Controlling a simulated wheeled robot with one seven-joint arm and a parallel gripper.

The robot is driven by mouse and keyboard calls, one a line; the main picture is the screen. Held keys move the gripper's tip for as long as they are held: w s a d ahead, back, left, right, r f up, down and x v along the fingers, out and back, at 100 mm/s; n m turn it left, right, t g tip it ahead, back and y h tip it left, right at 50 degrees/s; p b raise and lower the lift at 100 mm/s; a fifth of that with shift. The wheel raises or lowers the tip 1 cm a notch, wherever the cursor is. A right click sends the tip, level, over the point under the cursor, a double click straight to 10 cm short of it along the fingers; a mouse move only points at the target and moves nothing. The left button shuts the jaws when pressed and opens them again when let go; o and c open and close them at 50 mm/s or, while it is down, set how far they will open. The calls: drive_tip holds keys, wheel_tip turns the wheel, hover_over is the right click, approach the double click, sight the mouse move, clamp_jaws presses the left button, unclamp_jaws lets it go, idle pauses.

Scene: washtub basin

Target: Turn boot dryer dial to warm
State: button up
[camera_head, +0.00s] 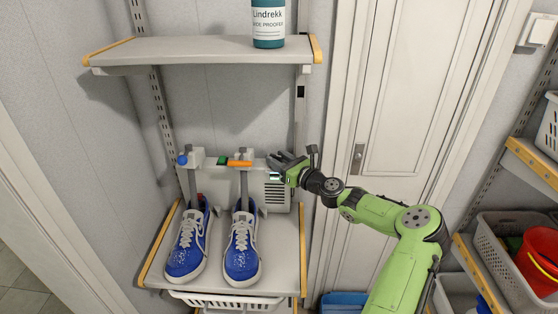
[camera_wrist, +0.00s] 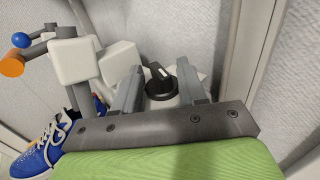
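The boot dryer (camera_head: 277,193) is a white box with a vent on the lower shelf, its posts rising behind the shoes. Its dial (camera_wrist: 161,90) is a round black knob with a pale pointer mark, seen in the wrist view. In the head view the dial is hidden by my gripper (camera_head: 279,163), which is at the dryer's upper right. In the wrist view, my gripper's two grey fingers (camera_wrist: 160,66) stand apart, one on each side of the dial. I cannot tell whether they touch it. The dial's setting labels are not readable.
The upper shelf (camera_head: 200,50) holds a teal bottle (camera_head: 268,25). A white door (camera_head: 405,100) stands at right.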

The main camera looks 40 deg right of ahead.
drive_tip(key=shift+r+n+y+p, duration=0.15)
drive_tip(key=shift+n+y+p, duration=0.25)
drive_tip(key=shift+y+p, duration=0.15)
drive_tip(key=shift+c, duration=0.2)
drive_tip(key=shift+w+d+n+g+y+p, duration=0.15)
drive_tip(key=shift+n+g+y+p, duration=0.3)
drive_tip(key=shift+n+y, duration=0.6)
drive_tip(key=shift+d+n+g+y, duration=0.1)
drive_tip(key=shift+n+g+y, duration=0.7)
drive_tip(key=shift+y, duration=0.9)
drive_tip(key=o, duration=0.7)
